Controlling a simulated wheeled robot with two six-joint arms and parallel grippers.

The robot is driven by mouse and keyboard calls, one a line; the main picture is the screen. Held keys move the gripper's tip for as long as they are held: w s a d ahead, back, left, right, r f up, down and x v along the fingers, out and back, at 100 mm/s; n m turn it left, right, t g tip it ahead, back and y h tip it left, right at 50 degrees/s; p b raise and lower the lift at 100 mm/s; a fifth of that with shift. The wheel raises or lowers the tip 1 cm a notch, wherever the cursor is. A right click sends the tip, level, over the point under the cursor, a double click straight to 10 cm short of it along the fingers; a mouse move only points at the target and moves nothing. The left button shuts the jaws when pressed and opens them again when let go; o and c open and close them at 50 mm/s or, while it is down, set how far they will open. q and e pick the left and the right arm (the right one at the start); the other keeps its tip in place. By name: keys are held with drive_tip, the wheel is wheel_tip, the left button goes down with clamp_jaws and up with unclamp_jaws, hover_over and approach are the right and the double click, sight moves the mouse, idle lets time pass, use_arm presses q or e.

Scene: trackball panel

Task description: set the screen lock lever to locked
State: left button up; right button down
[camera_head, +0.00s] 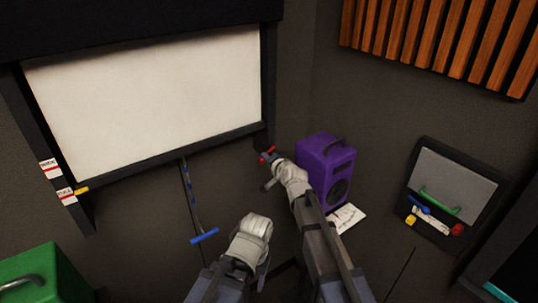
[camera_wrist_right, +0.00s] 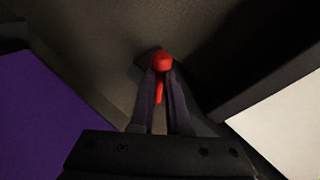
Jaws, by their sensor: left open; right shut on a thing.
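A small red lever (camera_head: 267,155) sits by the lower right corner of the screen frame. My right gripper (camera_head: 272,158) is at it, and in the right wrist view its two fingers (camera_wrist_right: 161,88) are shut on the red lever (camera_wrist_right: 161,63), with the round red end showing between and beyond the tips.
The white screen (camera_head: 150,95) fills the upper left. A cord with a blue pull bar (camera_head: 204,236) hangs near my left gripper. A purple speaker box (camera_head: 328,172) stands right beside my right arm. A panel (camera_head: 455,190) with a green handle is at right; a green case (camera_head: 40,275) lower left.

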drive_tip(key=shift+s+a+r+m+g+y+p, duration=0.1)
drive_tip(key=shift+r+m+g+y+p, duration=0.35)
drive_tip(key=shift+m+p, duration=0.25)
drive_tip(key=shift+s+a+r+m+g+y+p, duration=0.1)
drive_tip(key=shift+r+m+g+y+p, duration=0.25)
drive_tip(key=shift+r+m+p, duration=0.3)
drive_tip(key=c, duration=0.9)
unclamp_jaws()
drive_tip(key=shift+w, duration=0.1)
drive_tip(key=shift+d, duration=0.1)
drive_tip(key=p+v, duration=0.3)
drive_tip(key=v, duration=0.4)
drive_tip(key=shift+s+d+r, duration=0.1)
drive_tip(key=shift+s+r, duration=0.05)
drive_tip(key=shift+s, duration=0.15)
